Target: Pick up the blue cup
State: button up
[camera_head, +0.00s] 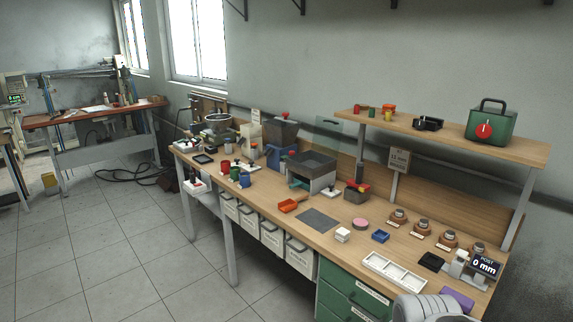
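The blue cup (245,180) stands upright on the wooden workbench (345,238), near its front edge in the left half. A green cup (234,172) and a red cup (225,167) stand in a row beside it, to its left. The blue cup is small in the picture, and its inside is hard to make out. A grey rounded part of my arm shows at the bottom right, far from the cup. My gripper is not in view.
Behind the cups are a blue machine (281,150) and a grey-topped box (312,165). To their right lie an orange tray (289,205) and a dark mat (318,220). Grey bins (272,235) hang below the bench front. The tiled floor in front is clear.

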aim_at(244, 180)
jog(key=u, duration=0.7)
jog(key=i, duration=2.15)
jog(key=u, duration=0.75)
jog(key=i, duration=0.75)
jog(key=u, duration=0.05)
